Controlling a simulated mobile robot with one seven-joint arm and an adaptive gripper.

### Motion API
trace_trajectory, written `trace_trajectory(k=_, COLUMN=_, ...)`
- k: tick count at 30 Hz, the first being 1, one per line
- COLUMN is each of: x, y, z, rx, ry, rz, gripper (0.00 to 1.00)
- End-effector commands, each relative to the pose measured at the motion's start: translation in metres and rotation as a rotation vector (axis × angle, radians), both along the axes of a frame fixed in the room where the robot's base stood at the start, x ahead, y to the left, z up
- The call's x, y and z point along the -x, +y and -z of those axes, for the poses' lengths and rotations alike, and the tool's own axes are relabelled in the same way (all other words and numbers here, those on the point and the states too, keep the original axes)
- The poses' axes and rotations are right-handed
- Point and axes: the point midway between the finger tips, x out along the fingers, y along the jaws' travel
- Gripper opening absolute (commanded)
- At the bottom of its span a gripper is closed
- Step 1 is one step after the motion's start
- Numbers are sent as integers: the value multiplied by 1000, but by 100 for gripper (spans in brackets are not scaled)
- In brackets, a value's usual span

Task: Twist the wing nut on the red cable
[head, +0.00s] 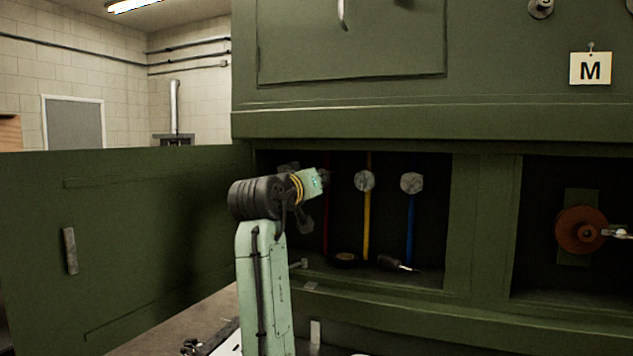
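The red cable (326,225) hangs vertically inside the dark left compartment of the green panel. My arm reaches into the front of this compartment, and my gripper (325,179) is at the upper end of the red cable. The wing nut on the red cable cannot be made out; my arm's end covers that spot. The fingers are dark and small, so I cannot see whether they are open, shut or touching anything. A yellow cable (367,225) and a blue cable (410,230) hang to the right, each with a grey round fitting at its top.
A screwdriver (396,264) and a dark roll (344,260) lie on the compartment floor. The green door (130,230) stands open at left. A post separates the right compartment, which holds an orange-brown wheel (581,231). A card marked M (590,68) hangs above.

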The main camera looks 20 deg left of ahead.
Motion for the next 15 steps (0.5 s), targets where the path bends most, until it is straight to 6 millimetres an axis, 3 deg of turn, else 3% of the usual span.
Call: trace_trajectory(k=15, x=-1, y=2, z=4, rx=-304, ry=-1, rz=-1, gripper=0)
